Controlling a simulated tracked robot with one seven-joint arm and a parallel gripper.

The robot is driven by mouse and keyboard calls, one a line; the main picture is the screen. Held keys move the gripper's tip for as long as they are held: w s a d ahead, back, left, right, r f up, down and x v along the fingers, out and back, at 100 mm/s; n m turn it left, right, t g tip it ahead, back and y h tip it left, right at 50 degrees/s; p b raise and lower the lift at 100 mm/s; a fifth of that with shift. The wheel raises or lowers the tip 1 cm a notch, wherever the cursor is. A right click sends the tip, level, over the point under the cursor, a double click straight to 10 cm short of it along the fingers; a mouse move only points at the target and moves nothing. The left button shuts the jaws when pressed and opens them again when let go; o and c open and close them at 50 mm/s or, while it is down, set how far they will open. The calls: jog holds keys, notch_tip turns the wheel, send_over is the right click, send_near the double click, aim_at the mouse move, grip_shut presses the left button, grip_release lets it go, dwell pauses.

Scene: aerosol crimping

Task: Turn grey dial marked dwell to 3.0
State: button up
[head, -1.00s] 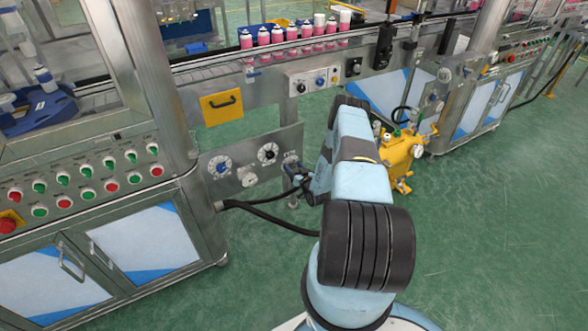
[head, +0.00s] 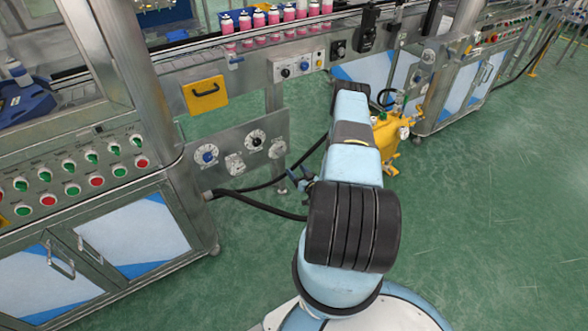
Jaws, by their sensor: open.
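A metal panel (head: 224,138) under the conveyor carries several dials. A blue-knobbed dial (head: 206,155) is at its left and a black-knobbed dial (head: 256,138) is at upper right, both on white scales. A grey dial (head: 235,164) sits low between them, and another grey dial (head: 277,149) is at the right end. Their labels are too small to read, so I cannot tell which is marked dwell. My gripper (head: 303,181) shows small and partly hidden behind my arm, right of and below the right-hand grey dial. It is open and appears apart from the panel.
Black hoses (head: 256,205) run below the panel. A yellow pressure pot (head: 389,135) stands right of my arm. A yellow-backed handle (head: 205,94) and a control box (head: 298,67) are above. A button cabinet (head: 90,185) is at left. Green floor at right is clear.

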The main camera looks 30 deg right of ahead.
aim_at(280, 153)
jog(key=shift+s, duration=0.1)
dwell(0.3)
jog(key=w+n, duration=0.2)
jog(key=w, duration=0.2)
jog(key=w+n, duration=0.2)
jog(key=w, duration=0.3)
jog(key=w+n, duration=0.2)
jog(key=w, duration=0.2)
jog(key=shift+w+a+f, duration=0.1)
jog(key=shift+w+a, duration=0.1)
jog(key=shift+a, duration=0.1)
jog(key=shift+c, duration=0.5)
jog(key=c, duration=1)
jog(key=shift+o, duration=0.2)
jog(key=shift+m, duration=1)
jog(key=o, duration=1.1)
jog(key=shift+c, duration=0.2)
